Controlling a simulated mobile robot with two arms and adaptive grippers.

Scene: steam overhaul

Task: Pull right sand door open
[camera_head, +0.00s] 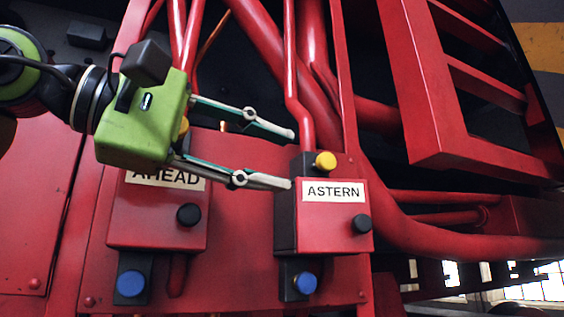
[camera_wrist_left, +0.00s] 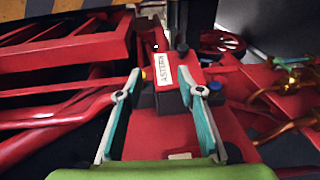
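The right box (camera_head: 333,230) has a red front labelled ASTERN, dark sides and a black knob (camera_head: 361,224) at its lower right. Its red front looks closed against the dark body. A yellow cap (camera_head: 325,161) sits above it and a blue cap (camera_head: 305,283) below. My left gripper (camera_head: 290,160) is open and empty, with its fingertips close to the box's upper left edge; I cannot tell if they touch. In the left wrist view the ASTERN label (camera_wrist_left: 162,78) shows between the open fingers. My right gripper is not in view.
The left box (camera_head: 155,225), labelled AHEAD, is partly behind my left gripper and has a black knob (camera_head: 189,215) and a blue cap (camera_head: 131,284). Red pipes (camera_head: 298,80) run down close behind the fingers. A red frame (camera_head: 430,130) stands at the right.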

